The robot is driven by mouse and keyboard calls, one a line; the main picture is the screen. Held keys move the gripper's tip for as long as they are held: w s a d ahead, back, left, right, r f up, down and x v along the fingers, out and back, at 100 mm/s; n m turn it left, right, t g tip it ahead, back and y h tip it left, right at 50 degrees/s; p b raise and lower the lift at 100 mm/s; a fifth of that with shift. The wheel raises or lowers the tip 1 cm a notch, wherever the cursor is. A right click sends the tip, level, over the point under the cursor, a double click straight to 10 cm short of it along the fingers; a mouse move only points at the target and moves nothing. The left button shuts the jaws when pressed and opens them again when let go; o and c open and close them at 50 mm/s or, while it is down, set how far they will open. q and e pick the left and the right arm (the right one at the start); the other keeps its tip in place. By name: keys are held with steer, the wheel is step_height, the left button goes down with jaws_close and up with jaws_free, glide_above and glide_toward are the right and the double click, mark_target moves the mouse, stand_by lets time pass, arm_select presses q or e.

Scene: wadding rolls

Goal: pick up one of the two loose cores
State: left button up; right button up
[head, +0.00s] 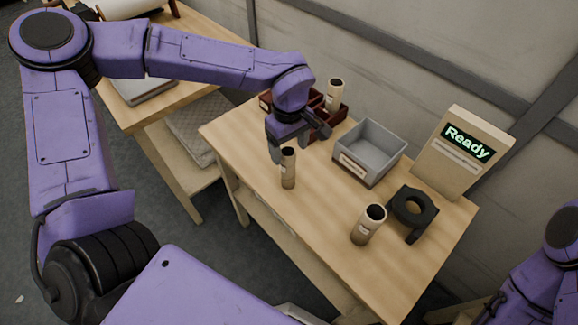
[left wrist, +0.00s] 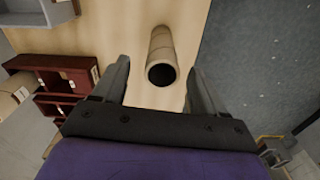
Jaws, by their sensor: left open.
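One loose core (head: 288,168), a tan cardboard tube with a dark hollow top, stands upright near the table's left front edge. The other loose core (head: 368,225) stands upright farther right. My left gripper (head: 298,143) is open above the first core. In the left wrist view this core (left wrist: 161,45) shows its dark open end between the spread fingers of the left gripper (left wrist: 158,70), with a gap on both sides. I cannot tell whether the fingertips reach below its rim. My right gripper is not in view; only part of the right arm shows at the lower right.
A dark red divided box (head: 334,117) holding another core (head: 335,93) stands behind the gripper. A grey bin (head: 378,150), a "Ready" display (head: 462,152) and a black ring-shaped holder (head: 414,210) stand to the right. The table's front middle (head: 318,215) is clear.

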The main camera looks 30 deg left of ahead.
mark_target(288, 165)
arm_select(q)
step_height(288, 165, down, 5)
steer(key=shift+s+a+r+p, duration=0.1)
steer(key=shift+r+p, duration=0.1)
steer(key=shift+p, duration=0.1)
steer(key=c, duration=1.1)
steer(key=shift+c, duration=0.2)
steer(key=shift+r, duration=0.15)
